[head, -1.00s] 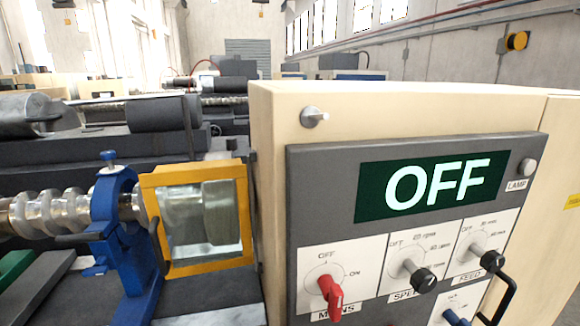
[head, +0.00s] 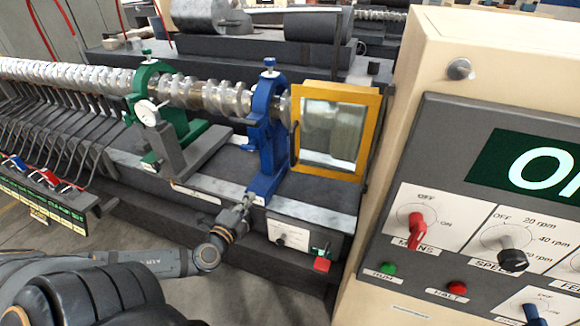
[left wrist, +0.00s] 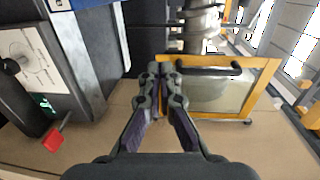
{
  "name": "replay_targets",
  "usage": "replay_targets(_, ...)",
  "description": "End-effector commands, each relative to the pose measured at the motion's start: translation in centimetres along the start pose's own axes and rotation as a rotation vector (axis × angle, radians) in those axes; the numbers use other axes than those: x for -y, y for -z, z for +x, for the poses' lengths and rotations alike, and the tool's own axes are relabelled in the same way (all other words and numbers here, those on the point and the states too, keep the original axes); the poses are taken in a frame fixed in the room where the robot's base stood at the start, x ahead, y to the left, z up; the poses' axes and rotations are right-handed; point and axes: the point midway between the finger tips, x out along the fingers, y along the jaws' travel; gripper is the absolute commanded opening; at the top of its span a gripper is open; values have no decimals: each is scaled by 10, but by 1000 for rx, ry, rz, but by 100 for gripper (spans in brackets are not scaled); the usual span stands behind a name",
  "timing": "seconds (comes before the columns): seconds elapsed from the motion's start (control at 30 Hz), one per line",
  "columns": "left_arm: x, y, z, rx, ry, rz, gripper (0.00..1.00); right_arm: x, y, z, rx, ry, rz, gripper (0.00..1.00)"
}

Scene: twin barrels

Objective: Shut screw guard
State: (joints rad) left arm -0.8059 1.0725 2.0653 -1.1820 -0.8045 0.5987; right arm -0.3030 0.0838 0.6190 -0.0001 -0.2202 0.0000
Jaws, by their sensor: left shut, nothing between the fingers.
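The screw guard (head: 333,132) is a clear pane in a yellow frame, with a dark handle on its left side. In the head view it stands in front of the bright round part at the screw's end; I cannot tell if it is fully shut. My left gripper (head: 246,200) is low in front of the blue stand (head: 270,130), left of and below the guard. In the left wrist view the left gripper (left wrist: 163,72) is shut and empty, its tips close to the guard's frame (left wrist: 262,82) and dark handle (left wrist: 208,71); contact is unclear. My right gripper is out of view.
The beige control cabinet (head: 440,60) stands close right of the guard, with knobs jutting from its panel. A green stand (head: 150,100) holds the long screw (head: 55,72) to the left. A small panel with a red lever (head: 321,264) sits below the guard.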

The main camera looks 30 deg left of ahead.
Motion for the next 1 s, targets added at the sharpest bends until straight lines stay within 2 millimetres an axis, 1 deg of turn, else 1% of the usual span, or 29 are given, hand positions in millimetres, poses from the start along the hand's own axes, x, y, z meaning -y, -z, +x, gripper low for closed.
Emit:
replay_targets(0.03,22,23,-6,-59,37,3,0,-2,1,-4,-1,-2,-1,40)
replay_targets(0.1,41,44,-12,-113,76,1,0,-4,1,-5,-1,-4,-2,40)
replay_targets(0.13,45,49,-14,-127,86,-1,0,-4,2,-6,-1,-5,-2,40)
replay_targets(0.2,51,56,-17,-145,99,-2,0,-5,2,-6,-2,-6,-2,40)
replay_targets(0.37,51,57,-14,-145,103,-3,0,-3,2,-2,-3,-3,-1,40)
replay_targets(0.47,50,58,-2,-144,105,-2,0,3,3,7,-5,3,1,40)
replay_targets(0.6,49,61,25,-141,107,-5,0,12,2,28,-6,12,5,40)
replay_targets(0.77,52,66,59,-141,108,-8,0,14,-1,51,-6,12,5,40)
replay_targets(0.9,58,70,84,-141,107,-14,0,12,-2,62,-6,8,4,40)
replay_targets(1.0,64,72,98,-139,103,-14,0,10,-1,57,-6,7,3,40)
